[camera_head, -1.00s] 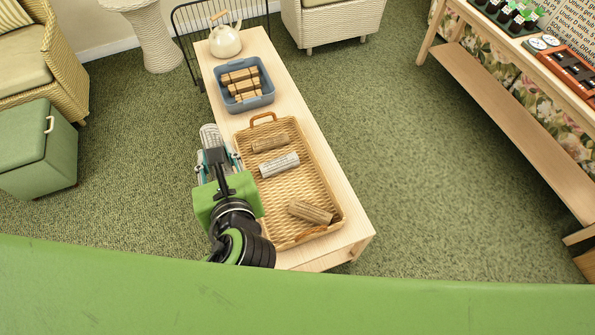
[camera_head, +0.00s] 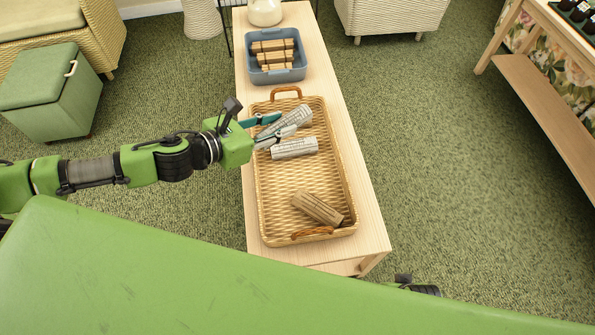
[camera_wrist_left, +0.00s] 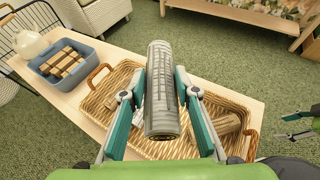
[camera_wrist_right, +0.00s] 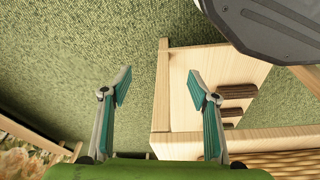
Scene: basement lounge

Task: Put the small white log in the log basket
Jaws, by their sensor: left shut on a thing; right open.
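My left gripper (camera_head: 272,128) is shut on a small grey-white log (camera_head: 293,121), held above the far half of the wicker log basket (camera_head: 275,212). In the left wrist view the held log (camera_wrist_left: 162,90) stands out between the two fingers, with the basket (camera_wrist_left: 103,97) behind and below it. Another whitish log (camera_head: 295,148) lies in the basket beside the held one. A brown log (camera_head: 318,208) lies near the basket's near end. The held log and arm hide part of the basket's far left. My right gripper (camera_wrist_right: 160,88) is open and empty near the bench end.
The basket sits on a long pale wooden bench (camera_head: 362,200). A blue bin (camera_head: 292,75) with cut wood and a cream kettle (camera_head: 265,11) stand farther along it. A green ottoman (camera_head: 50,95) is at left. Open green carpet (camera_head: 430,150) lies right of the bench.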

